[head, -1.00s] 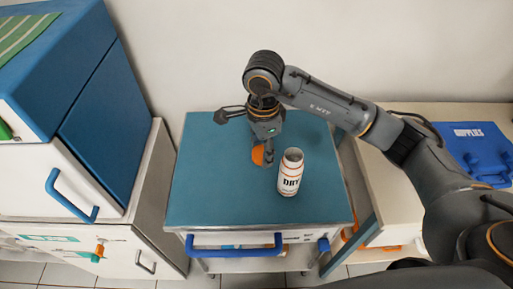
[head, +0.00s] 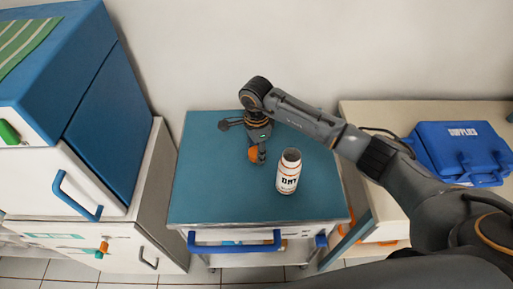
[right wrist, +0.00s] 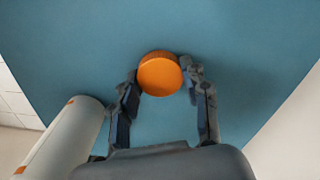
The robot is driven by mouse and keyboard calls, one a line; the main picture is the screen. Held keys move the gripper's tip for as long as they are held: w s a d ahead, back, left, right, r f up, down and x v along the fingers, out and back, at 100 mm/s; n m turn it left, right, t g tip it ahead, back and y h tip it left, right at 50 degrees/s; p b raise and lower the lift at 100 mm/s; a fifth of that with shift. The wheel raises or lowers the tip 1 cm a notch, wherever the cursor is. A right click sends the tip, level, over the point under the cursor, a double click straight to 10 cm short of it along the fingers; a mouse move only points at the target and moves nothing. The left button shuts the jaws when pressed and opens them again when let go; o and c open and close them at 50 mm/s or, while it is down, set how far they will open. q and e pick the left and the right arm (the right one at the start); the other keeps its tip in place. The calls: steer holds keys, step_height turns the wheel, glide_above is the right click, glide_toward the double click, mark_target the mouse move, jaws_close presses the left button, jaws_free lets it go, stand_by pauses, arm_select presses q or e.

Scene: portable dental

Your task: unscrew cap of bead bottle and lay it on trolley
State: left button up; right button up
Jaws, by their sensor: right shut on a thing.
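The white bead bottle (head: 289,172) with orange bands and dark lettering stands upright on the blue trolley top (head: 215,190), its mouth open and uncapped. In the right wrist view the bottle (right wrist: 65,135) shows at the lower left. My right gripper (head: 257,156) is left of the bottle and low over the trolley. It is shut on the orange cap (right wrist: 160,74), which sits between the fingertips; in the head view the cap (head: 253,154) is partly covered by the fingers. Whether the cap touches the trolley top is hard to tell. My left gripper is not in view.
The trolley has a blue handle (head: 235,246) at its front edge. A blue and white cabinet (head: 75,170) stands at the left. A blue supplies case (head: 460,150) lies on the counter at the right. The trolley's left and front areas are clear.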

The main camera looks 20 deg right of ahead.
steer(key=shift+f, duration=0.1)
steer(key=o, duration=0.9)
steer(key=shift+c, duration=0.2)
steer(key=o, duration=0.4)
steer(key=shift+r, duration=0.2)
steer(key=shift+w+r, duration=0.1)
steer(key=shift+r, duration=0.25)
step_height(320, 180, up, 11)
steer(key=shift+r+b, duration=0.1)
steer(key=shift+b, duration=1)
